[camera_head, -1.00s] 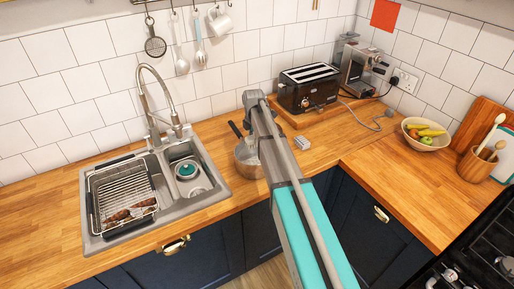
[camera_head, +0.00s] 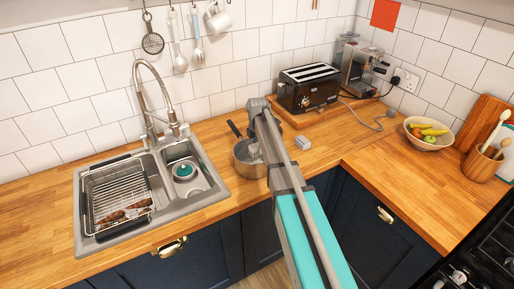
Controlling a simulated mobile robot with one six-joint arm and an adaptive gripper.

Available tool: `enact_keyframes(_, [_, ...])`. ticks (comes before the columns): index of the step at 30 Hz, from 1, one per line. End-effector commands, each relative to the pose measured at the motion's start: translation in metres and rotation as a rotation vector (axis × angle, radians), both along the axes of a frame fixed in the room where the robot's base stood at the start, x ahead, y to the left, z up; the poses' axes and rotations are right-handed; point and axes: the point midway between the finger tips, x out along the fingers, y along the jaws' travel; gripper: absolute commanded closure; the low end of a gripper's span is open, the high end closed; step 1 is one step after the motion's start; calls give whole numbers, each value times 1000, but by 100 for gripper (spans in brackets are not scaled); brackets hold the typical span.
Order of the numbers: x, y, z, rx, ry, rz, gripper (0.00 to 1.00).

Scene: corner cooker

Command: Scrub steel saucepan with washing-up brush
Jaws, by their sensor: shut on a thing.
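The steel saucepan (camera_head: 241,166) stands upright on the wooden worktop, just right of the sink, its dark handle pointing up and back to the left. My arm comes in from the lower right and covers the pan's right side. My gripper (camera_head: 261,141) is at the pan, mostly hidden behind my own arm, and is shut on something. A small pale piece, apparently the washing-up brush (camera_head: 253,151), shows inside the pan's rim. Its handle is hidden, and I cannot tell whether the bristles touch the steel.
The sink (camera_head: 213,195) lies left of the pan, with a wire rack (camera_head: 116,190) and a teal-topped item (camera_head: 184,170) in it. A small grey block (camera_head: 303,144) lies close right of my arm. The black toaster (camera_head: 309,88) is behind right.

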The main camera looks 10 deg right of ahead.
Motion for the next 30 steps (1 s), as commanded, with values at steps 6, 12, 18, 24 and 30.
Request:
enact_keyframes(6, [0,1,0,0,0,0,97])
enact_keyframes(12, [0,1,-6,0,0,1,97])
enact_keyframes(18, [0,1,-22,0,0,1,97])
enact_keyframes(24, [0,1,-42,0,0,1,97])
enact_keyframes(30, [0,2,-62,0,0,3,97])
